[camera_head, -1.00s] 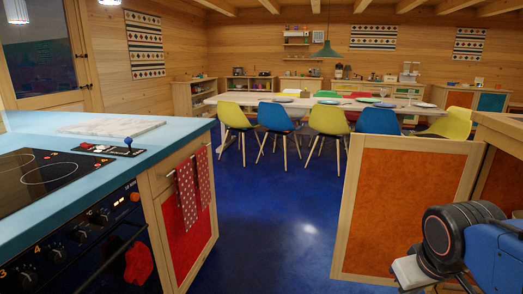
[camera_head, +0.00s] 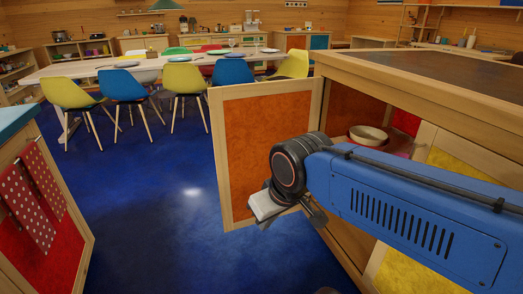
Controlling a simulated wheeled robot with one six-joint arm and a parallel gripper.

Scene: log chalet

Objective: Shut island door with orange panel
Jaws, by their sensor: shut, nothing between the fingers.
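The island door with the orange panel (camera_head: 247,135) stands open, swung out to the left of the kitchen island (camera_head: 430,88). It has a light wood frame, and its right edge meets the island's front. The open compartment behind it shows an orange-red interior and a pale bowl (camera_head: 369,136) on a shelf. My blue arm reaches in from the right and covers the lower right of the door and part of the opening. My gripper (camera_head: 316,216) is partly hidden by the wrist, low in front of the door's right side. It is shut and empty; I cannot tell whether it touches the door.
A yellow-panelled door (camera_head: 460,170) is on the island's front at right. A counter with a red panel (camera_head: 48,250) and dotted towels (camera_head: 30,190) is at left. Blue floor (camera_head: 165,220) lies clear between them. A dining table (camera_head: 135,72) with several chairs stands behind.

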